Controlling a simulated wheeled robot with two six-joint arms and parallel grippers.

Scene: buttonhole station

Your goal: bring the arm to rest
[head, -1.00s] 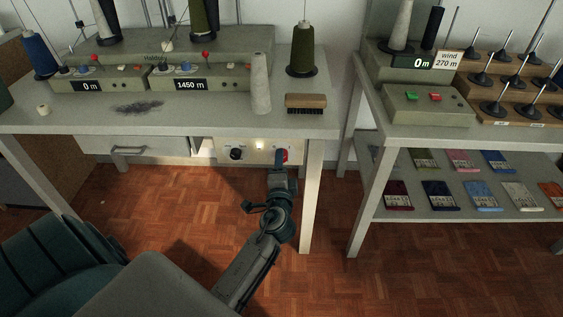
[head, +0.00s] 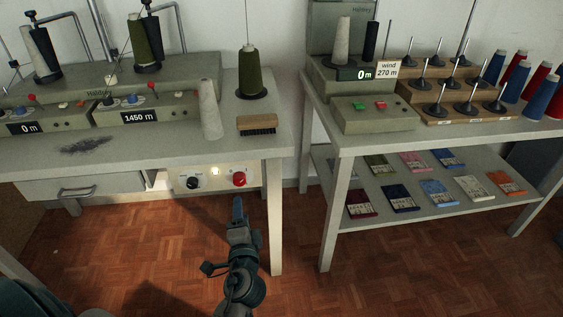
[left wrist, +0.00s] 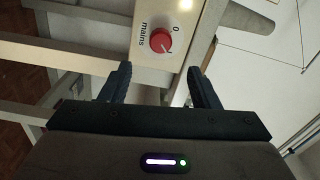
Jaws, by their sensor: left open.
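My left gripper (head: 238,208) is open and empty, below and in front of the left table's control panel (head: 213,178). In the left wrist view its two fingers (left wrist: 158,85) stand apart with nothing between them. Beyond the fingertips is a red knob (left wrist: 161,40) marked "mains" and "0"; the fingers are clear of it. The same red knob shows in the head view (head: 239,179), just above the fingertips. My right gripper is not in view.
The left table (head: 150,150) holds winding units, thread cones and a brush (head: 257,125). A table leg (head: 273,230) stands right of my arm. The right table (head: 350,139) has a lower shelf with coloured packets (head: 398,198). The floor between the tables is clear.

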